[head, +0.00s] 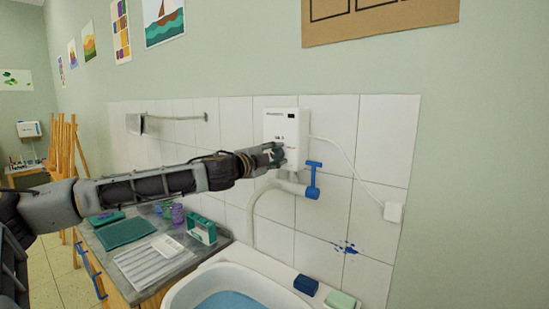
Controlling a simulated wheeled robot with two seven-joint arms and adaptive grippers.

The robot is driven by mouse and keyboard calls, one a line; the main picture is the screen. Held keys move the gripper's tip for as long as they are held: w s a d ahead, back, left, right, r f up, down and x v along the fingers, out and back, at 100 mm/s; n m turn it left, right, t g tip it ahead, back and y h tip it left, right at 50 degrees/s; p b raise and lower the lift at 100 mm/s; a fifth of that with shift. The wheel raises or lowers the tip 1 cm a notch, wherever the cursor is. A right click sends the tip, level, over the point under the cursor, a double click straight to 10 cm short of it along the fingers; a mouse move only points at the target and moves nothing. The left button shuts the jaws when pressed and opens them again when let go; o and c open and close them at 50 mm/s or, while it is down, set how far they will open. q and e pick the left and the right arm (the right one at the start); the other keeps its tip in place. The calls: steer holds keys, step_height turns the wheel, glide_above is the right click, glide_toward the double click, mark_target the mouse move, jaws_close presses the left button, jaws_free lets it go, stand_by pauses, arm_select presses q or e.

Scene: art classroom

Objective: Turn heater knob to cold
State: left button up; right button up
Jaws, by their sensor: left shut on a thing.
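The white heater (283,125) is fixed to the tiled wall, with a small dark display near its top right. My left arm reaches in from the left, and my left gripper (274,155) is at the lower front of the heater. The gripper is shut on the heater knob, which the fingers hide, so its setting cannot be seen. A white pipe with a blue lever tap (313,181) comes out below the heater, just right of and below the gripper. My right gripper is not in view.
A basin (245,277) with blue water stands below the heater. A dark blue block (306,285) and a pale green block (341,299) lie on its rim. The counter at left holds trays, jars and a green box (202,229). A cable runs to a wall socket (393,212).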

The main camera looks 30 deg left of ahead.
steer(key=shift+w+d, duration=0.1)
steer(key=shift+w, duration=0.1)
arm_select(q)
steer(key=shift+f, duration=0.1)
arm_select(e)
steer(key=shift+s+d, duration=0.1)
arm_select(q)
steer(key=o, duration=1)
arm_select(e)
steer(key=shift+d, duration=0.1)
arm_select(q)
steer(key=shift+r, duration=0.25)
